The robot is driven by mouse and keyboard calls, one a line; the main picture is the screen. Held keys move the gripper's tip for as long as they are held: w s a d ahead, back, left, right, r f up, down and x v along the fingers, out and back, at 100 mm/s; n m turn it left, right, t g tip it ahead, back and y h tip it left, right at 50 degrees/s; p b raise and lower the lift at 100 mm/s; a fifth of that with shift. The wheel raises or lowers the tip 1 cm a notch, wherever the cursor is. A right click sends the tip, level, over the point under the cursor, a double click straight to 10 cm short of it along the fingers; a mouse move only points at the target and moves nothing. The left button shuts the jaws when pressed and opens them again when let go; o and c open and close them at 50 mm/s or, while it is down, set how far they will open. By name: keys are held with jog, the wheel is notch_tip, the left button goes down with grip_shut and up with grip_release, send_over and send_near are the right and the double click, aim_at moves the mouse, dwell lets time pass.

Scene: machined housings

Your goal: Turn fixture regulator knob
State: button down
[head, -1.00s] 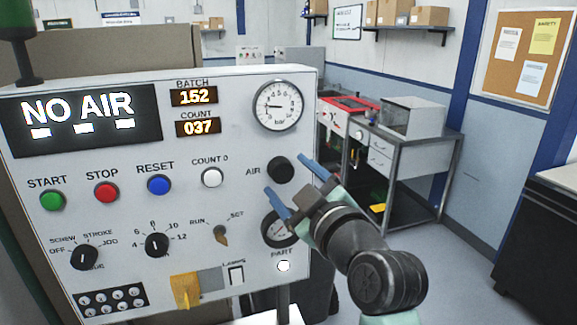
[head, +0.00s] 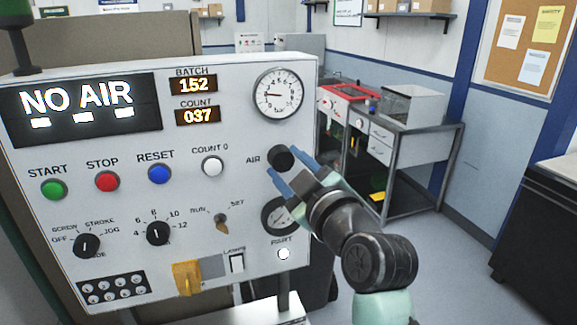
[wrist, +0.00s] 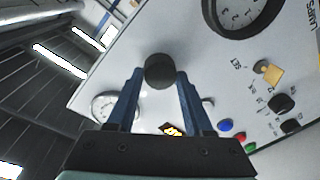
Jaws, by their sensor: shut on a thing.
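The regulator knob (head: 281,157) is a round black knob beside the AIR label on a white control panel. It also shows in the wrist view (wrist: 160,70). My gripper (head: 284,164) reaches it from the lower right, its blue fingers on either side of the knob and shut on it. In the wrist view the knob sits between the fingertips. The pressure gauge (head: 278,95), marked bar, is above the knob, its needle pointing left. The display (head: 80,110) reads NO AIR.
A second dial (head: 279,215) lies just below the knob, partly hidden by my gripper. A metal bench (head: 405,165) stands behind on the right.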

jog(key=shift+f+m, duration=0.1)
jog(key=shift+m, duration=0.2)
jog(key=m+b, duration=0.2)
jog(key=m, duration=0.1)
jog(key=shift+a+f+m+t, duration=0.1)
jog(key=shift+m+t, duration=0.2)
jog(key=shift+m, duration=0.1)
jog(key=m, duration=0.4)
jog(key=shift+m, duration=0.4)
jog(key=m+h+p, duration=0.1)
jog(key=m, duration=0.3)
jog(key=shift+m+t, duration=0.4)
jog(key=shift+m+p, duration=0.95)
jog(key=shift+m, duration=1.45)
jog(key=shift+c, duration=1.5)
grip_release()
